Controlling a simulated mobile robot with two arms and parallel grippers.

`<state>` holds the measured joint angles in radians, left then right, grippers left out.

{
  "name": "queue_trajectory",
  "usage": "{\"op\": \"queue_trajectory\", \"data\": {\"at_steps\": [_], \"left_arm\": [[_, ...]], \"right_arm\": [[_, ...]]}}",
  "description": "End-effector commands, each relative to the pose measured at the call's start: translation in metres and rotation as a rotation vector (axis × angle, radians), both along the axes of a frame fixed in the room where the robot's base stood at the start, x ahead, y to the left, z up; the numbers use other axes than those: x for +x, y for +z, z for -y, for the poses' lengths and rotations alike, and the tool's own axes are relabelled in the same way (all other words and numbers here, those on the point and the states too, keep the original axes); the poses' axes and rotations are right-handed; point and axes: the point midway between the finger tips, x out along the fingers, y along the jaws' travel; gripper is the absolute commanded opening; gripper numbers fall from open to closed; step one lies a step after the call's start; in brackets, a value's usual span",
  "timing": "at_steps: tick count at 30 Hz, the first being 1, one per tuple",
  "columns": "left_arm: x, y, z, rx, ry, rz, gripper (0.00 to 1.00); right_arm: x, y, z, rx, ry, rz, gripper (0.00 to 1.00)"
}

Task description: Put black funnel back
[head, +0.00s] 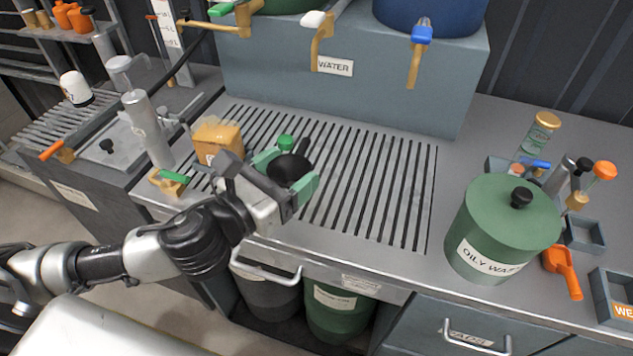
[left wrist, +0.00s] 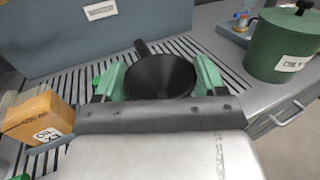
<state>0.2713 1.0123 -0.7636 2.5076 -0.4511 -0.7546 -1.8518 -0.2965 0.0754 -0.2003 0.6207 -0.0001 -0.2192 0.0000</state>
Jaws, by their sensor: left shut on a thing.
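The black funnel (head: 289,168) is between the green fingers of my left gripper (head: 290,180), over the slatted drain grate. In the left wrist view the funnel (left wrist: 160,78) shows its wide dark bowl between the two green fingers (left wrist: 161,85), with its narrow handle or spout pointing away toward the back. The left gripper is shut on it. I cannot tell whether the funnel touches the grate. My right gripper is not in view.
An orange-yellow box (head: 216,138) stands left of the gripper. A green-capped item (head: 286,142) is just behind the funnel. A green oily waste can (head: 503,230) stands at right. The grate's right part (head: 385,185) is clear. The blue-grey WATER block (head: 350,75) bounds the back.

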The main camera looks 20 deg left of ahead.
Motion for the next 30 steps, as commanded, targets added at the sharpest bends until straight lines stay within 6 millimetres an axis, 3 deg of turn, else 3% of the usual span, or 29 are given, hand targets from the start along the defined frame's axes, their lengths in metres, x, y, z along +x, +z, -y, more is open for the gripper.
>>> {"op": "queue_trajectory", "data": {"at_steps": [1, 5, 9, 15, 20, 25, 30], "left_arm": [[0.005, -0.012, 0.000, 0.001, -0.001, 0.008, 0.45], [0.029, -0.025, 0.001, 0.000, 0.001, 0.004, 0.45], [0.061, -0.038, 0.003, 0.000, 0.002, 0.000, 0.45], [0.093, -0.056, 0.004, 0.002, 0.001, 0.001, 0.45], [0.100, -0.065, 0.005, 0.001, -0.001, 0.000, 0.45], [0.100, -0.092, 0.005, 0.000, 0.000, -0.004, 0.45], [0.100, -0.102, 0.004, 0.002, 0.000, 0.000, 0.45]], "right_arm": [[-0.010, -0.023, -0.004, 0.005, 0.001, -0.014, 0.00], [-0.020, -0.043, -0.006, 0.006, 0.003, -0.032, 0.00], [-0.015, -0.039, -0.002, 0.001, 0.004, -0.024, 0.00], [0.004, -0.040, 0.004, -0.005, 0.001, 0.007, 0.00], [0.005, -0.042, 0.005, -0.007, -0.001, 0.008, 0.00], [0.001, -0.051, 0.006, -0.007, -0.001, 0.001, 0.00], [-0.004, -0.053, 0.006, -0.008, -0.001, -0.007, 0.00]]}}
